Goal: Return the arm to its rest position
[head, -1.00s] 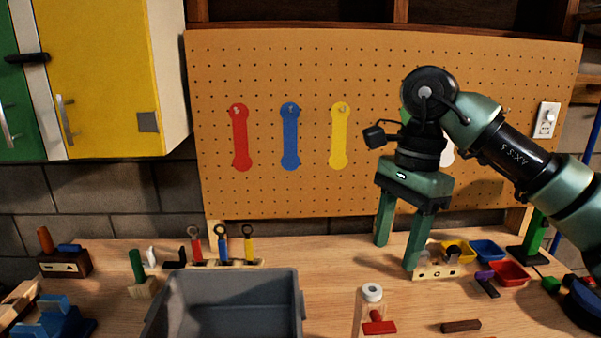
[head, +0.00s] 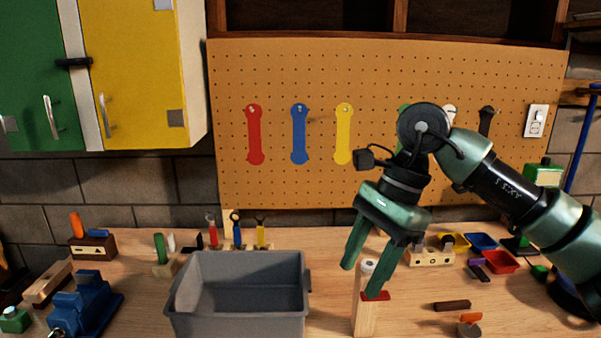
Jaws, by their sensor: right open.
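My right arm (head: 510,195) comes in from the right edge and reaches over the workbench. Its green right gripper (head: 361,281) points down and tilts to the lower left, with its two fingers apart. I see no object held between them. The fingertips are in front of or near an upright wooden block (head: 366,318) with a white round top and a red part; I cannot tell whether they touch. The arm hides part of the pegboard and its right-hand tool shapes. My left gripper is not in view.
A grey bin (head: 240,325) stands at the front middle of the bench. A pegboard (head: 400,70) with coloured tool shapes is behind. Small red (head: 501,262) and blue (head: 482,241) trays lie at the right. A blue vise (head: 87,303) is at the left.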

